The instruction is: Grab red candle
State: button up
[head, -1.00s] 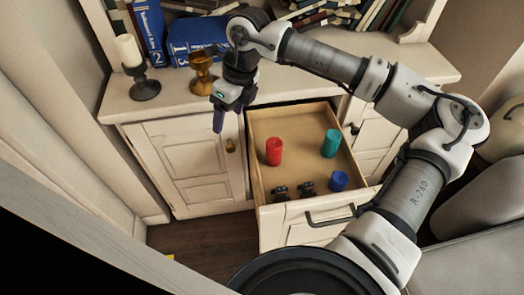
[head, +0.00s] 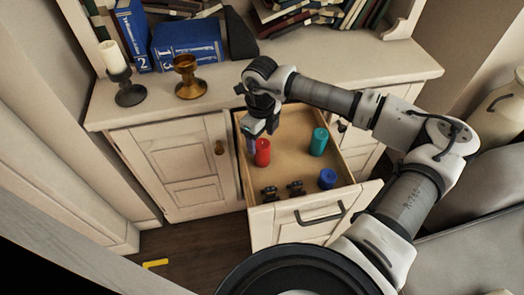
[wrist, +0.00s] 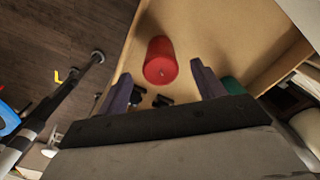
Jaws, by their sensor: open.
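The red candle (head: 262,154) stands upright in the left part of the open drawer (head: 282,125). In the wrist view the red candle (wrist: 160,62) shows ahead of and between my two fingers, nearer the left one in height of view. My gripper (head: 260,140) points down over the drawer's left side, by the red candle, and partly overlaps it in the head view. In the wrist view my gripper (wrist: 162,82) is open with nothing between its fingertips. Whether a finger touches the candle cannot be told.
A teal candle (head: 319,142), a blue candle (head: 327,179) and two small dark objects (head: 283,190) share the drawer. The cabinet top holds a white candle on a dark holder (head: 128,92), a brass cup (head: 188,80) and books (head: 187,44). The drawer walls surround the candle.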

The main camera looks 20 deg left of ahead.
aim_at(262, 144)
jog(key=shift+d+f+p, duration=0.15)
jog(key=shift+f+p, duration=0.15)
jog(key=shift+f, duration=1.6)
jog(key=c, duration=1.1)
